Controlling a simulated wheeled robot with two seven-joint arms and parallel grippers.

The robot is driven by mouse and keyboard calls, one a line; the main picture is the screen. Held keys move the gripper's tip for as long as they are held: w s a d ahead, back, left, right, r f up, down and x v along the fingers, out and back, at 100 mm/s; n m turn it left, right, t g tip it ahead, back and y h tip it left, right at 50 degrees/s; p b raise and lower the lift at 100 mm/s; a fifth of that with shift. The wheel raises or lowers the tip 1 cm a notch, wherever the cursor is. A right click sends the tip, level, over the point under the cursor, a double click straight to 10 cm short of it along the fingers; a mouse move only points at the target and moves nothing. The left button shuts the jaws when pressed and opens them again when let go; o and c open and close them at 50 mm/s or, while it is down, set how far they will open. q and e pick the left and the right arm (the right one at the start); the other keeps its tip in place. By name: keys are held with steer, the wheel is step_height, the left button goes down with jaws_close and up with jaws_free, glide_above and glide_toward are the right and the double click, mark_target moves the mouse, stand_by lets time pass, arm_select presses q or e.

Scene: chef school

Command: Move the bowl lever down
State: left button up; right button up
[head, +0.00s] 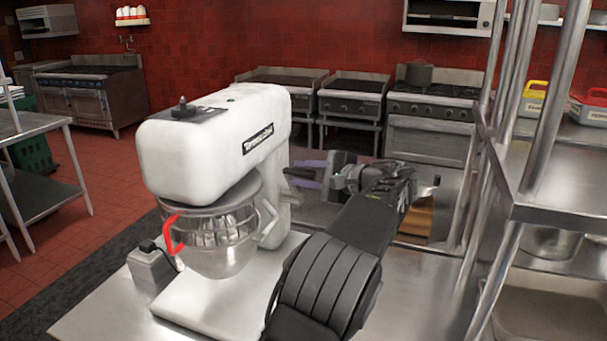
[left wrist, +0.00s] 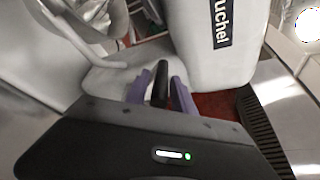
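A white stand mixer (head: 205,150) stands on the steel table, with a metal bowl (head: 222,258) under its head. A red handle (head: 171,234) shows at the bowl guard's left. My left gripper (head: 304,174) is at the right side of the mixer, its purple fingers pointing at the column. In the left wrist view the purple fingertips (left wrist: 159,88) stand slightly apart beside the mixer body (left wrist: 215,45). A dark bar, perhaps the bowl lever (left wrist: 160,82), lies between them. Whether they press on it is unclear. My right gripper is out of view.
The steel table (head: 425,290) has bare room at the front right. A steel rack (head: 545,190) with upright posts stands close on the right. Stoves (head: 435,115) line the red back wall, and another steel table (head: 30,130) is at the left.

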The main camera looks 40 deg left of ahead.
arm_select(q)
jaws_close()
stand_by(1.1)
